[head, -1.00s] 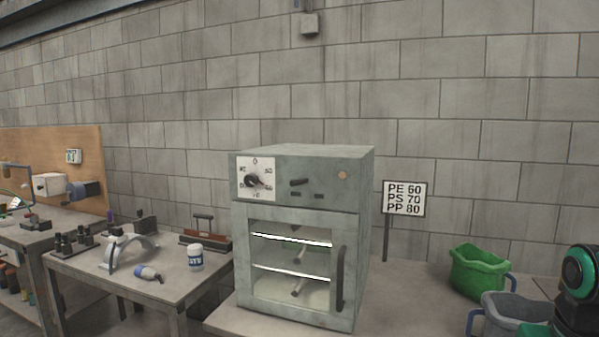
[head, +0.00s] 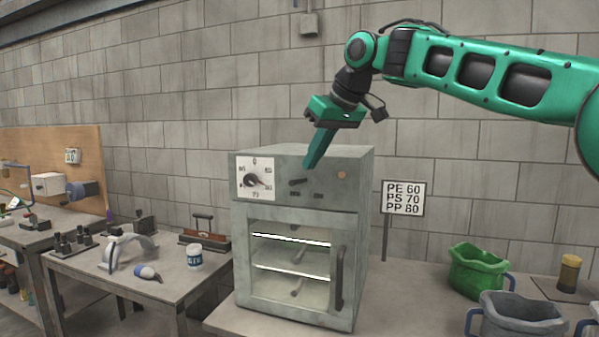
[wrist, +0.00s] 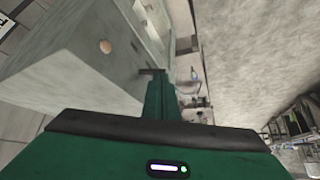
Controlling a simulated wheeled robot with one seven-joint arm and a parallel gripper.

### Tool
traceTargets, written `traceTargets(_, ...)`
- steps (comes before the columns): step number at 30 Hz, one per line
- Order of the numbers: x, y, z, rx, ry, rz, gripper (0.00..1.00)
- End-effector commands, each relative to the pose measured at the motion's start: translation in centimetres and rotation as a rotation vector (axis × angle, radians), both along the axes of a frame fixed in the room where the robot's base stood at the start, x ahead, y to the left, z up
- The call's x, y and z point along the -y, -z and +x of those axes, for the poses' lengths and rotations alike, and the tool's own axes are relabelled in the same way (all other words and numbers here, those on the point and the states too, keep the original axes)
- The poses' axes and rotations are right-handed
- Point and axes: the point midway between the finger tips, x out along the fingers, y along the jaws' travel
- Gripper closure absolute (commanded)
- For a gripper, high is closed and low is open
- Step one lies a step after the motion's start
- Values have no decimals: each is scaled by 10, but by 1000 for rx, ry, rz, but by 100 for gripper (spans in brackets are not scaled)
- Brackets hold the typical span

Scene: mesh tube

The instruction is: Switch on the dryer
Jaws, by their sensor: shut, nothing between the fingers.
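The dryer (head: 345,235) is a grey-green box with a glass door and two lit shelves, standing on a bench. Its front panel carries a white dial (head: 255,178) with a black knob, a small dark lever switch (head: 298,182), two dark slots and a round orange light (head: 342,174). My gripper (head: 309,166) is shut and empty, pointing down in front of the panel, just above and right of the lever. In the wrist view the fingers (wrist: 160,95) point toward the dark lever (wrist: 152,71). I cannot tell whether they touch it.
A sign (head: 404,197) reading PE 60, PS 70, PP 80 stands right of the dryer. A green bucket (head: 477,270) and a grey bucket (head: 518,318) are at the right. A side table (head: 130,275) on the left holds a white jar (head: 194,256) and tools.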

Motion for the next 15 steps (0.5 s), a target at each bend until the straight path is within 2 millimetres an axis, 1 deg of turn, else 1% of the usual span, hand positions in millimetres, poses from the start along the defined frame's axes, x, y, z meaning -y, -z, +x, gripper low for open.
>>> traceTargets(1,-4,-17,7,17,-26,13,100)
traceTargets(3,-7,-37,11,37,-57,27,100)
traceTargets(6,-8,-58,15,60,-90,40,100)
traceTargets(9,-7,-71,17,75,-109,48,100)
traceTargets(12,-7,-76,18,81,-116,52,100)
traceTargets(15,-6,-77,18,84,-118,53,100)
